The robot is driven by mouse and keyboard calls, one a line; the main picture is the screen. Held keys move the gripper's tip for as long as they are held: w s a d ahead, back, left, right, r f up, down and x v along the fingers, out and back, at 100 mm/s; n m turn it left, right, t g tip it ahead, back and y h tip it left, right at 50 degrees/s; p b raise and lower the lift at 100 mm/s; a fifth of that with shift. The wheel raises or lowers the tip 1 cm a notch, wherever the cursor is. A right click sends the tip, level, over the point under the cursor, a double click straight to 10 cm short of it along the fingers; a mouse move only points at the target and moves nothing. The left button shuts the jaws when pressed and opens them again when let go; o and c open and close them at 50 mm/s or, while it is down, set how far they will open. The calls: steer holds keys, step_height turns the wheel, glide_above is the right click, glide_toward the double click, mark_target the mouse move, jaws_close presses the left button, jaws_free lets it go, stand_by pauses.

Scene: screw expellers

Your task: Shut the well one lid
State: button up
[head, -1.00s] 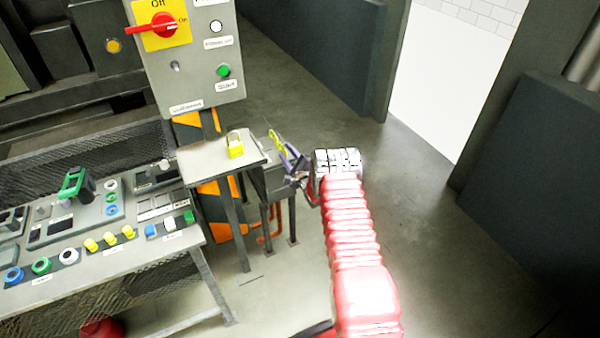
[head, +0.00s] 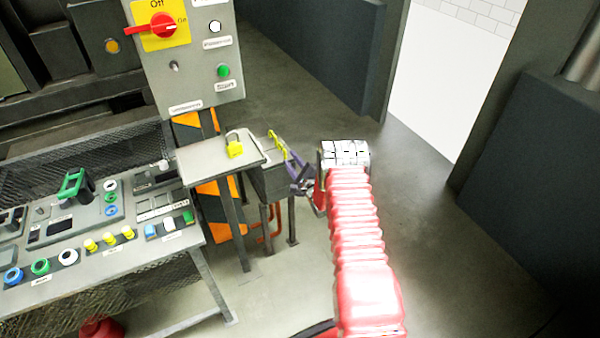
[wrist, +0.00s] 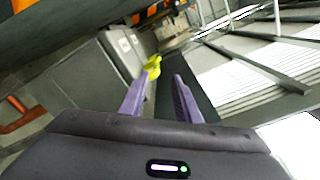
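My gripper (head: 291,164) is at the right side of a grey box (head: 268,183) beside the metal stand in the head view. A yellow strip (head: 278,145) lies along the box's upper right edge, close to my fingertips. I cannot tell for sure which part is the well one lid, or whether it is raised. In the wrist view my purple fingers (wrist: 160,76) are apart, with the yellow piece (wrist: 153,65) at or just beyond the left fingertip. I cannot tell whether they touch. The grey box (wrist: 121,47) shows behind the left finger.
A small metal shelf (head: 205,160) with a yellow padlock-like piece (head: 235,146) stands left of the box. A control box with a red switch (head: 160,27) hangs above it. A button console (head: 100,268) is at lower left. The floor (head: 430,230) to the right is clear.

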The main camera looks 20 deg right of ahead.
steer(key=s, duration=0.7)
stand_by(0.9)
steer(key=shift+d+r, duration=0.1)
steer(key=s, duration=1.3)
steer(key=shift+s, duration=0.4)
steer(key=shift+r, duration=0.1)
